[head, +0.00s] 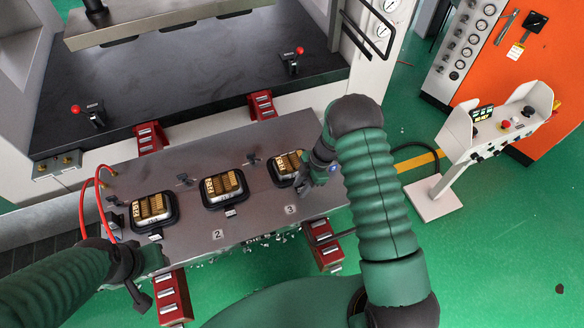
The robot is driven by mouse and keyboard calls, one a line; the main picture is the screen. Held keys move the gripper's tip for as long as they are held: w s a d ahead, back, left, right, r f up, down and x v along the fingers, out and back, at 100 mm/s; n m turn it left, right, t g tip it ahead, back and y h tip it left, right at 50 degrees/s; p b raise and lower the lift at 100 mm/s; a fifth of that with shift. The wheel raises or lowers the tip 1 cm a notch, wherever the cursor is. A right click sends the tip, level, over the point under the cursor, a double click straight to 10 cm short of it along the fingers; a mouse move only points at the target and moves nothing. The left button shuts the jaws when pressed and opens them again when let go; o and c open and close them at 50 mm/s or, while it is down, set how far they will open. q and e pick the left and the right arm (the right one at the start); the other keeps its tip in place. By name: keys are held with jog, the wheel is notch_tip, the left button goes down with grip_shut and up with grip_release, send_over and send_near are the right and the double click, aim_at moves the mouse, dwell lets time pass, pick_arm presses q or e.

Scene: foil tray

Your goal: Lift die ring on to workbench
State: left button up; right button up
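A grey metal plate (262,219) bears a row of three black-rimmed square units, each with a gold block inside. They are the left unit (152,226), the middle unit (232,205) and the right unit (278,178). The numbers 2 and 3 show on the plate. I cannot tell which part is the die ring. My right gripper (306,178) is at the right unit and hides its right side; its fingers are too small and covered to read. My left gripper (137,284) is low at the left, near the plate's front left corner, with its fingers unclear.
A press with a dark bed (190,85) stands behind the plate, with red-knobbed levers (291,62) on it. Red stepped blocks (173,298) sit around the plate. A control stand (437,197) and an orange cabinet (535,75) are at the right.

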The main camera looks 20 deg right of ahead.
jog(key=shift+w+f, duration=0.15)
jog(key=shift+w, duration=0.05)
jog(key=shift+s+d, duration=0.15)
jog(key=shift+d, duration=0.15)
grip_shut()
jog(key=shift+a, duration=0.1)
dwell(0.8)
